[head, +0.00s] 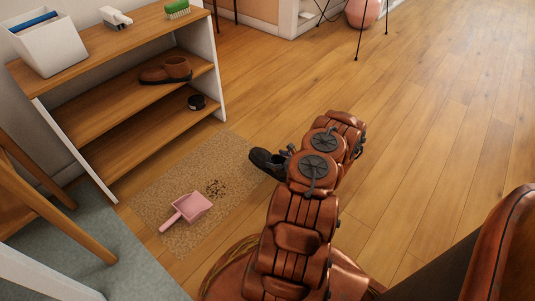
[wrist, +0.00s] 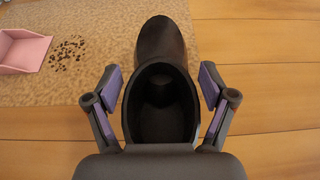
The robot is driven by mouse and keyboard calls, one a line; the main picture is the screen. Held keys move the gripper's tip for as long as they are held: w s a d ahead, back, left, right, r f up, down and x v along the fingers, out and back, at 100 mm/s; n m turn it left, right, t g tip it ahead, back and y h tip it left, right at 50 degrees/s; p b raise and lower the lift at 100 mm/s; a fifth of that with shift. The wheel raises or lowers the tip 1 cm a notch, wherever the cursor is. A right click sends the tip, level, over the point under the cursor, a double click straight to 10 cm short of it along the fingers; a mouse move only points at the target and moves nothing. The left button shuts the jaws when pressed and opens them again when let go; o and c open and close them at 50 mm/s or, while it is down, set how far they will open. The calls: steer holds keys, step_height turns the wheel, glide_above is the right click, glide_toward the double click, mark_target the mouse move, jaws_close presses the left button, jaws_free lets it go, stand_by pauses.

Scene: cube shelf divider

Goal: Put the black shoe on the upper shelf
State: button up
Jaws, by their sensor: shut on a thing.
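The black shoe (head: 266,162) is at the right edge of the speckled mat, its toe pointing left in the head view. In the wrist view the shoe (wrist: 163,48) has its toe away from me and its opening between my fingers. My gripper (wrist: 161,92) is shut on the shoe, one purple-padded finger on each side. In the head view my arm partly hides the gripper and the shoe's heel. I cannot tell whether the sole is off the floor. The wooden shelf unit (head: 118,93) stands at the left, with a brown shoe (head: 166,71) on its middle board.
The top board holds a white box (head: 46,44), a small white object (head: 115,18) and a green brush (head: 177,9). A pink dustpan (head: 187,210) and dirt lie on the mat (head: 150,187). A wooden chair (head: 45,205) stands left.

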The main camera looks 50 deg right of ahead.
steer(key=shift+s+d+r, duration=0.1)
steer(key=shift+s+d, duration=0.05)
steer(key=shift+s, duration=0.4)
step_height(320, 180, up, 8)
glide_above(263, 155)
steer(key=w+a+r+p, duration=0.1)
steer(key=w+a+r, duration=0.3)
steer(key=w+r, duration=0.35)
steer(key=w+a+r+n+y, duration=0.1)
steer(key=w+a+r, duration=0.4)
steer(key=r, duration=0.2)
steer(key=w+a+r+n+y, duration=0.1)
steer(key=w+a+r, duration=0.35)
steer(key=r, duration=0.25)
steer(key=w+a+r+y+p, duration=0.1)
steer(key=w+a+r+p, duration=0.15)
steer(key=a+r, duration=1.3)
steer(key=s+a+r+n+y, duration=0.1)
steer(key=s+a+r, duration=0.1)
steer(key=a+r, duration=0.5)
steer(key=s+a+r+n, duration=0.1)
steer(key=s+a+r, duration=0.15)
steer(key=a, duration=0.85)
step_height(263, 155, up, 38)
steer(key=p, duration=3.8)
steer(key=shift+a+g, duration=0.2)
steer(key=shift+g, duration=0.1)
steer(key=shift+d, duration=0.25)
